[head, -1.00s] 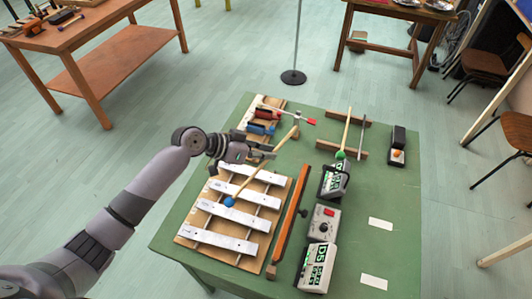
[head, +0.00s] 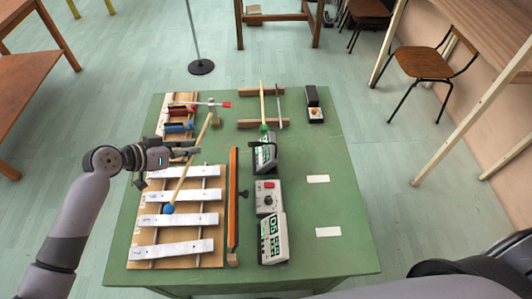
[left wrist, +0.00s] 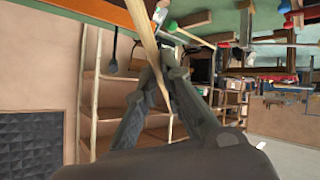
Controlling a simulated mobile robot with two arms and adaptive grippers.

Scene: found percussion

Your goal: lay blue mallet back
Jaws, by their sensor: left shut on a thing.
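The blue mallet (head: 181,180) has a pale wooden stick and a blue ball head. My left gripper (head: 188,154) is shut on its stick, partway along. The stick slants, with the blue head low over the metal bars (head: 178,220) of the xylophone; I cannot tell whether it touches them. In the left wrist view the stick (left wrist: 146,35) passes between my fingers (left wrist: 158,88). A rest of two wooden bars (head: 277,122) stands at the table's back, with a green-headed mallet (head: 262,105) and a thin metal rod (head: 279,105) across it. My right gripper is out of view.
Grey boxes (head: 268,197) with dials or displays stand mid-table beside an orange-brown bar (head: 233,200). A board with red and blue clamps (head: 178,128) is at back left. A black pedal-like device (head: 313,103) is at back right. The green table's (head: 330,190) right side is mostly clear.

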